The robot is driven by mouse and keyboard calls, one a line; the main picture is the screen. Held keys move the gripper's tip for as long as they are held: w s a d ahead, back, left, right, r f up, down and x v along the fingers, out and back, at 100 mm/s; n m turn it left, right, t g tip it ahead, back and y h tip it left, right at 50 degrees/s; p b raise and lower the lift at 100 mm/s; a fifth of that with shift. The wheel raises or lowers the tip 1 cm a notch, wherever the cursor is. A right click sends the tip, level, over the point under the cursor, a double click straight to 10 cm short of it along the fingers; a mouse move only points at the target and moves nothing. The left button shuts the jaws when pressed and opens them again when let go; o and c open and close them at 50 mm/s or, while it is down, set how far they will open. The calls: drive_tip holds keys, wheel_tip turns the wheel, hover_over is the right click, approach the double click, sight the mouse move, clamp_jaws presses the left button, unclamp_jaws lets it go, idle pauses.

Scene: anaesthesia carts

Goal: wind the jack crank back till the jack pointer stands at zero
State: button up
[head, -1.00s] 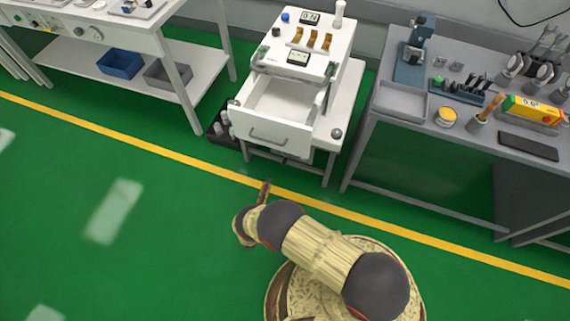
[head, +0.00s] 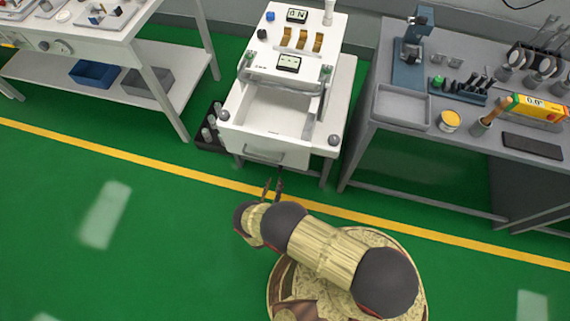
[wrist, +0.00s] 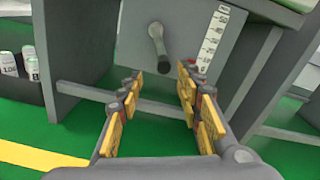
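The jack crank (wrist: 157,40) is a dark grey lever with a round hub and a handle hanging down, on the grey front panel (wrist: 178,15) in the wrist view. To its right is a white vertical scale (wrist: 211,42) with dark marks. The pointer cannot be made out clearly; the right finger covers the scale's lower end. My gripper (wrist: 160,73) is open and empty, its yellow-padded fingers either side of the crank handle's line, with the handle apparently beyond the tips. In the head view my gripper (head: 273,188) is low in front of the white cart (head: 340,90).
The cart's open drawer (head: 264,154) juts out above my gripper. Grey legs and a crossbar (wrist: 85,92) frame the panel. A dark bottle rack (head: 207,143) stands at left. Worktables (head: 158,75) (head: 370,125) flank the cart. Green floor in front is clear.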

sight(278, 172)
drive_tip(key=w+d+n, duration=0.1)
drive_tip(key=w, duration=0.1)
drive_tip(key=w+d+n+b, duration=0.1)
drive_tip(key=w+n, duration=0.1)
drive_tip(key=w, duration=0.1)
drive_tip(key=w+d+n, duration=0.1)
drive_tip(key=w+n, duration=0.1)
drive_tip(key=shift+w+b, duration=0.2)
drive_tip(key=shift+b, duration=0.15)
drive_tip(key=shift+r, duration=0.1)
drive_tip(key=shift+c, duration=0.6)
drive_tip(key=c, duration=0.8)
clamp_jaws()
